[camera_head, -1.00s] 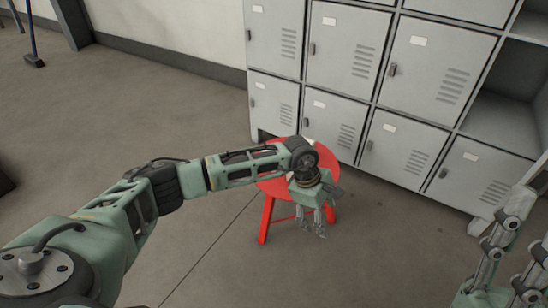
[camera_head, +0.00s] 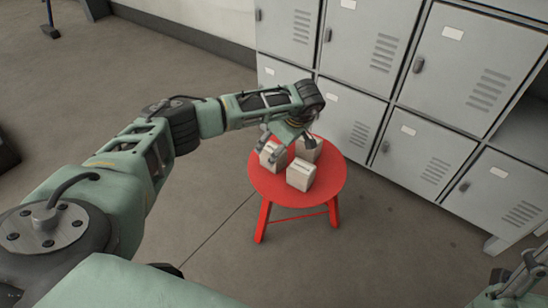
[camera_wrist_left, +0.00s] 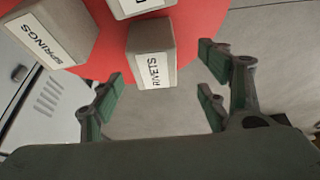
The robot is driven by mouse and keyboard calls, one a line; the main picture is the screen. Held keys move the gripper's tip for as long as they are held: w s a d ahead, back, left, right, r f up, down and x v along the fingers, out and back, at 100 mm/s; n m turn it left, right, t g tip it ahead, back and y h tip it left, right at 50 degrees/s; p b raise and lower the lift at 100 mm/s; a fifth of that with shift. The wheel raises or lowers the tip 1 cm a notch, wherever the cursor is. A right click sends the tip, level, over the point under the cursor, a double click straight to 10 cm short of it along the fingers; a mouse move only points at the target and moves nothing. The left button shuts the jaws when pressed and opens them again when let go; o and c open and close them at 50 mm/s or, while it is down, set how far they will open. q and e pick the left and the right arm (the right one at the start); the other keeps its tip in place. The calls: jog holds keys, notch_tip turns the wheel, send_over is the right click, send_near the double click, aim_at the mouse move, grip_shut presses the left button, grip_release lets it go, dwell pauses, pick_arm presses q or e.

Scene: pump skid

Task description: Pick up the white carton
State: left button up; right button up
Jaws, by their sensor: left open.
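Three small off-white cartons stand close together on a round red stool (camera_head: 330,187): a front one (camera_head: 301,175), a left one (camera_head: 270,155) and a back one (camera_head: 309,148). My left gripper (camera_head: 286,142) is open and empty over the stool's far side, its fingers overlapping the left and back cartons in the head view. In the left wrist view, a carton labelled RIVETS (camera_wrist_left: 150,50) lies ahead of the open fingers (camera_wrist_left: 164,84). Another carton (camera_wrist_left: 45,35) has a label ending in INGS. A third (camera_wrist_left: 140,8) is cut off. Part of my right gripper (camera_head: 525,285) shows at the lower right corner.
Grey lockers (camera_head: 415,150) stand close behind the stool and run along to the right. The concrete floor (camera_head: 370,250) in front and to the right of the stool is clear.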

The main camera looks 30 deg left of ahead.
aim_at(274, 150)
pick_arm(q)
jog(key=x, duration=0.1)
jog(key=b+x, duration=0.2)
jog(key=x, duration=0.1)
jog(key=shift+w+d+f, duration=0.1)
jog(key=shift+w, duration=0.25)
jog(key=shift+a+f+b, duration=0.3)
jog(key=shift+f+b, duration=0.05)
jog(key=shift+f, duration=0.1)
jog(key=shift+c, duration=0.2)
jog(key=shift+w, duration=0.1)
jog(key=c, duration=1.4)
jog(key=shift+r, duration=0.1)
